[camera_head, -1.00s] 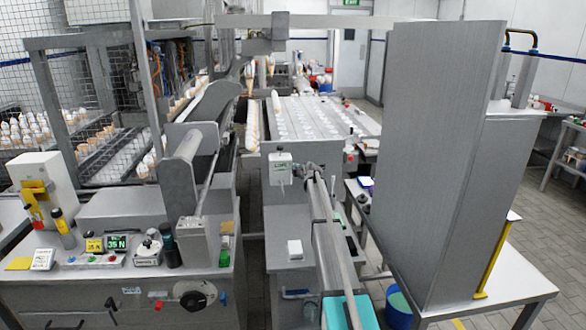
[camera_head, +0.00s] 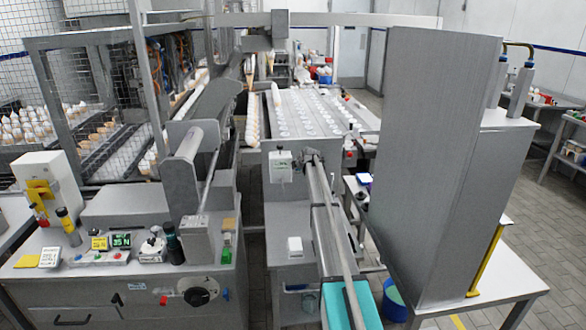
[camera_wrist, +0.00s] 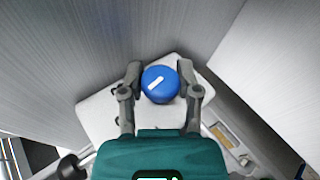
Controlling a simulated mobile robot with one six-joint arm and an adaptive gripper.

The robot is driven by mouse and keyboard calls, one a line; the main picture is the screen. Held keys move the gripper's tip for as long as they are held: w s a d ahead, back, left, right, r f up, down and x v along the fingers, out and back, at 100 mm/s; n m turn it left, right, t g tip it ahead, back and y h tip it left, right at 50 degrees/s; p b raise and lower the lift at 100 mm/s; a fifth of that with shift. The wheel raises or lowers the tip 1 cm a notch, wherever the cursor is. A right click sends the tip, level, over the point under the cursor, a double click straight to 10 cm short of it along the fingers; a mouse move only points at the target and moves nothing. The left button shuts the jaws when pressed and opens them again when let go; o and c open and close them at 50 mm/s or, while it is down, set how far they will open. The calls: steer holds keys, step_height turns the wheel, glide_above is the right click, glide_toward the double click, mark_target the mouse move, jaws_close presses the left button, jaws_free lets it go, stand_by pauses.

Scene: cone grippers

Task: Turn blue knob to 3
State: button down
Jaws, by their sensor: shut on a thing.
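Any number scale around the knob is too hidden or small to read. I cannot make out the blue knob or my gripper's fingers in the head view.
In the head view, a tall grey panel (camera_head: 430,150) stands at the right on a white table (camera_head: 505,282). A control bench (camera_head: 120,285) with a black dial (camera_head: 197,296) is at the left. Grey walls rise close around the knob in the wrist view.

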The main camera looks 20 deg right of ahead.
steer(key=shift+w+d+r, duration=0.15)
steer(key=shift+w+d, duration=0.05)
steer(key=shift+c, duration=1.5)
jaws_free()
steer(key=shift+s, duration=0.1)
steer(key=shift+a, duration=0.1)
steer(key=shift+s, duration=0.1)
